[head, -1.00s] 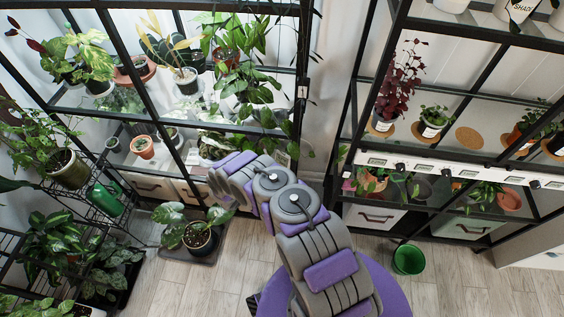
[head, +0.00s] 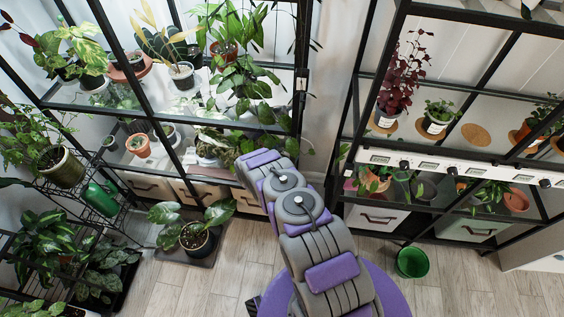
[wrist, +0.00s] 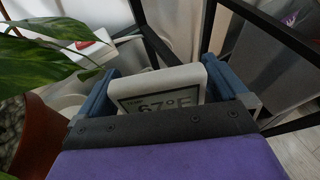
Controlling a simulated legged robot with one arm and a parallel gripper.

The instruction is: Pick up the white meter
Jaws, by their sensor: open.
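The white meter (wrist: 160,80), a white-framed display reading 67°F, shows in the wrist view between the two blue fingers of my gripper (wrist: 158,73). My gripper is open, with one finger at each side of the meter. The meter's lower part is hidden behind the dark gripper edge. I cannot tell whether either finger touches it. In the head view my arm reaches to the lower left shelf, and its own links hide the fingers and the meter.
A green leaf (wrist: 45,62) hangs left of my gripper, near a white and red item (wrist: 92,46). Black shelf bars run close by on the right. A potted plant (head: 195,238) stands on the floor left of my arm; a green bucket (head: 412,262) stands right.

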